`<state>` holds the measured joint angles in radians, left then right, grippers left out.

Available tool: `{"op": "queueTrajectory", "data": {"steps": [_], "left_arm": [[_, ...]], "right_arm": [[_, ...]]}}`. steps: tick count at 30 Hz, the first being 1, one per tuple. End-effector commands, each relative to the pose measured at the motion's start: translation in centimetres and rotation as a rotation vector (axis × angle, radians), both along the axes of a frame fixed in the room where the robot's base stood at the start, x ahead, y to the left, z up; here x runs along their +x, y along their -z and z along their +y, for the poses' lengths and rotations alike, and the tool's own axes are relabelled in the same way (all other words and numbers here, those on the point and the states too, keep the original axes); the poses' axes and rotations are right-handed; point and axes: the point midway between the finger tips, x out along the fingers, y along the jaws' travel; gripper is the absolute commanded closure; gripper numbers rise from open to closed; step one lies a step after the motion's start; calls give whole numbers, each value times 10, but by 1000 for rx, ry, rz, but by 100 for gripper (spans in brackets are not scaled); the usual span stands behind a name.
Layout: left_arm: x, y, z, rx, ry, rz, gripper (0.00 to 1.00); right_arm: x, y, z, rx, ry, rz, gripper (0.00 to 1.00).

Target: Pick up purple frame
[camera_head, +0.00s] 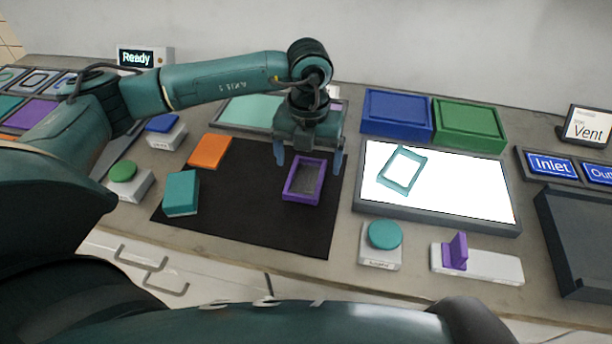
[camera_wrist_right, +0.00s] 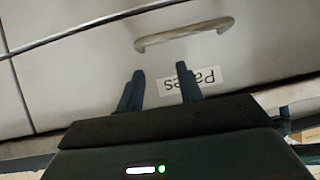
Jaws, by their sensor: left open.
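The purple frame (camera_head: 318,191) is a rectangular ring with an open middle, lying on the black mat (camera_head: 245,228). My left gripper (camera_head: 309,167) is open, with its two blue fingers apart above the frame's far part. It looks empty; I cannot tell how high above the frame it is. My right gripper shows only in the right wrist view (camera_wrist_right: 160,88). Its two fingers are apart with nothing between them, in front of a grey drawer front.
An orange block (camera_head: 210,151) and a teal block (camera_head: 181,193) lie on the mat. A lit white panel (camera_head: 450,200) carries a teal frame (camera_head: 402,185). Blue (camera_head: 397,114) and green (camera_head: 469,124) trays stand behind. A teal button (camera_head: 384,235) and purple lever (camera_head: 456,251) are in front.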

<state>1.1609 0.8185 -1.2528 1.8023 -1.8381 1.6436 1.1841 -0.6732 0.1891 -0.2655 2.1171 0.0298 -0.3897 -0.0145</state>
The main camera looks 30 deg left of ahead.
Motion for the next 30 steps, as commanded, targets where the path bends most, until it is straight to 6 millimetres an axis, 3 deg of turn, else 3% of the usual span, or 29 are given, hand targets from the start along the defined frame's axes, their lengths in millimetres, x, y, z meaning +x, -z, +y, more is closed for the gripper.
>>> {"op": "queueTrajectory", "data": {"steps": [7,16,30], "left_arm": [[-5,35,4,0,0,3,11],[-5,41,4,0,1,1,11],[-5,41,3,-1,1,1,49]], "right_arm": [[-1,-1,-3,-4,13,15,64],[2,-2,-2,1,19,11,64],[2,-3,-2,-1,14,10,64]]}}
